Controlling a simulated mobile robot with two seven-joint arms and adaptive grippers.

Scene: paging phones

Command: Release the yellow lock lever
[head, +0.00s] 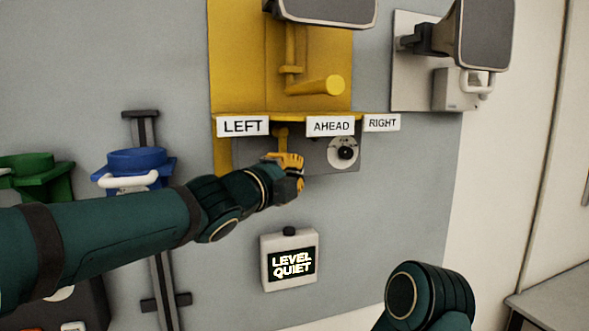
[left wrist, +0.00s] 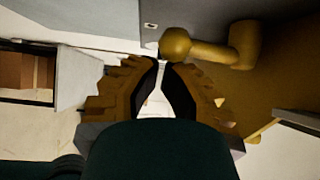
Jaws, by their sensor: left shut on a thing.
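The yellow lock lever (head: 283,137) hangs below the yellow shelf, between the LEFT and AHEAD labels. In the left wrist view it is a yellow bar with a round knob (left wrist: 176,45) at its end. My left gripper (head: 290,163), with yellow ribbed fingers, is at the lower end of this lever and covers it in the head view. Its fingers also show in the left wrist view (left wrist: 160,68), drawn together at the tips, with the knob at the tips. The gripper is shut on the lever's end. My right gripper is out of view.
A grey box with a round dial (head: 344,152) is just right of my left gripper. A thick yellow handle (head: 318,86) juts out above the shelf. A display box reading LEVEL QUIET (head: 290,261) is below. Blue (head: 137,162) and green (head: 38,176) fittings are at left.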

